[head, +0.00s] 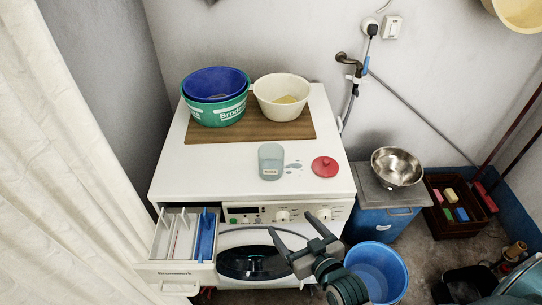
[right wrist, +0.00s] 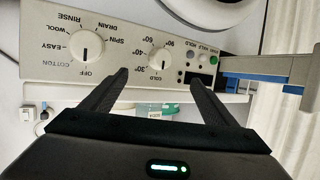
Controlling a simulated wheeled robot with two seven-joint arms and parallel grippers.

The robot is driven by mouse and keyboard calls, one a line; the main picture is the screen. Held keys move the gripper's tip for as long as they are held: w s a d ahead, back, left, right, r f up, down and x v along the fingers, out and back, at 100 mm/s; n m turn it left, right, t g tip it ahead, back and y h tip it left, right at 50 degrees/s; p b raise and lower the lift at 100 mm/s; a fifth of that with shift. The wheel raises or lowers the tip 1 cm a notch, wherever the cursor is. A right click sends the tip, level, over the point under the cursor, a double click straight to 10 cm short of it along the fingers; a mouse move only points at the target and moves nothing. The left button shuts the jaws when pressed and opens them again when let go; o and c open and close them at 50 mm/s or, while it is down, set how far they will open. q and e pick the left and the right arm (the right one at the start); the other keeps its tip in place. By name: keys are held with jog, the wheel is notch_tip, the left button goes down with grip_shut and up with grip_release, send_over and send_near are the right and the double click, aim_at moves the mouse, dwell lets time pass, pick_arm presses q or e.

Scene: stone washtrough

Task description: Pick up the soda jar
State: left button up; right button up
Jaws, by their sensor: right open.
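The soda jar is most likely the pale, see-through jar (head: 271,161) with a small label, upright on the white top of the washing machine (head: 225,165). A round red lid (head: 325,167) lies to its right, apart from it. My right gripper (head: 292,226) is open and empty in front of the machine, lower and nearer than the jar. In the right wrist view my right gripper's (right wrist: 158,75) fingers are spread before the control panel (right wrist: 120,45), which appears upside down. My left gripper is not in view.
Behind the jar, a brown board (head: 245,131) holds a green basin (head: 215,113) with a blue one inside and a cream basin (head: 282,97). The detergent drawer (head: 178,268) is pulled out at front left. A steel bowl (head: 397,166) and blue bucket (head: 385,268) are at right.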

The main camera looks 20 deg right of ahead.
aim_at(277, 171)
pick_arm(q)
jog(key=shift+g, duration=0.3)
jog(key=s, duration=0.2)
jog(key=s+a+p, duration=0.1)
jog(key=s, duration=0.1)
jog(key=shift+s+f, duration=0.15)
pick_arm(e)
notch_tip(277, 171, up, 11)
jog(key=t, duration=0.2)
jog(key=shift+d, duration=0.45)
jog(key=shift+w, duration=0.1)
jog(key=p+x, duration=0.3)
jog(key=x, duration=0.8)
jog(key=shift+w+r, duration=0.1)
jog(key=shift+w, duration=0.5)
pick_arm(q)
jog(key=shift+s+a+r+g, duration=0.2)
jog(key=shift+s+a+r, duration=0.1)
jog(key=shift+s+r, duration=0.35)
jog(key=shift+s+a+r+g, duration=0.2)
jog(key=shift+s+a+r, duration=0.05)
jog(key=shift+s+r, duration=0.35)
